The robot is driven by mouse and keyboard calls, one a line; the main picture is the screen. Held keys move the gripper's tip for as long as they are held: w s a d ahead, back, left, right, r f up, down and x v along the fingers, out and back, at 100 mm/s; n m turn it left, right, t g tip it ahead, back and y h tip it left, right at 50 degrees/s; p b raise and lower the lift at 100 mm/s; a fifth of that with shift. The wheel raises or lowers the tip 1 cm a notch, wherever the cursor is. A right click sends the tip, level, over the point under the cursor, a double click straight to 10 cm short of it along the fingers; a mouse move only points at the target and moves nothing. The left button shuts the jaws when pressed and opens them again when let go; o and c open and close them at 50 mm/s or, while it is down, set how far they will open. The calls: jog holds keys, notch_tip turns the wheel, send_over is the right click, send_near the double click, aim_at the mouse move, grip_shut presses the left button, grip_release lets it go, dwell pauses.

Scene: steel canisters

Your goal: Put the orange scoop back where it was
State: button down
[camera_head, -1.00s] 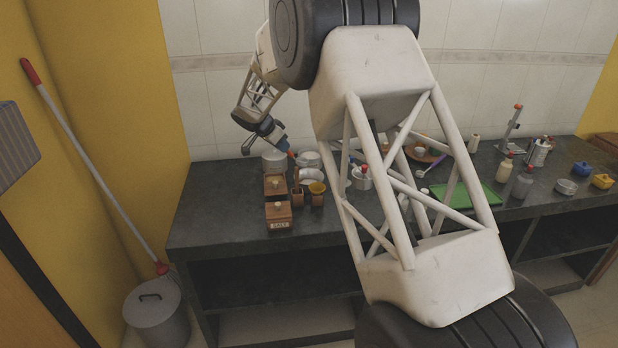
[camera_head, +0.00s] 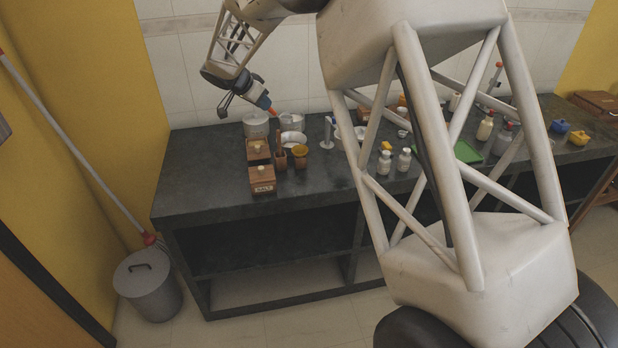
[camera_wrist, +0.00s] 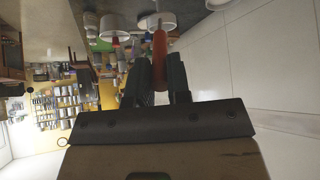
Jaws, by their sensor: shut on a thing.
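The orange scoop (camera_wrist: 160,48) is between the two dark fingers of my gripper (camera_wrist: 157,80) in the wrist view. The fingers are shut on it, and they hide part of it. In the head view my gripper (camera_head: 267,103) is at the back left of the counter, above the steel canisters, with small orange bits showing at it. One steel canister (camera_head: 256,121) is just below and left of it. Another steel canister (camera_head: 291,121) is to its right. A lower, pale round vessel (camera_head: 295,140) is in front of that one.
Wooden boxes (camera_head: 262,178), a wooden cup and a yellow-topped cup (camera_head: 300,152) stand in front of the canisters. The counter's front left (camera_head: 200,195) is clear. My arm hides part of the counter.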

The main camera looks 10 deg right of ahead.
jog(key=s+d+f, duration=0.2)
jog(key=s+f, duration=0.2)
jog(key=s, duration=0.3)
jog(key=s+d+f+m+h, duration=0.1)
jog(key=s+d+f, duration=0.1)
jog(key=s+f, duration=0.3)
jog(key=s+d+f+m+h, duration=0.1)
jog(key=s+f, duration=0.4)
jog(key=s, duration=0.6)
jog(key=shift+s+d+g, duration=0.25)
jog(key=shift+d+g, duration=0.05)
jog(key=shift+d, duration=0.1)
jog(key=shift+w+f, duration=0.1)
jog(key=shift+w, duration=0.05)
jog(key=w+a+f, duration=0.1)
jog(key=w, duration=1.4)
jog(key=shift+w+a+f, duration=0.25)
jog(key=shift+w+a, duration=0.05)
jog(key=shift+w, duration=0.1)
jog(key=shift+f, duration=1.85)
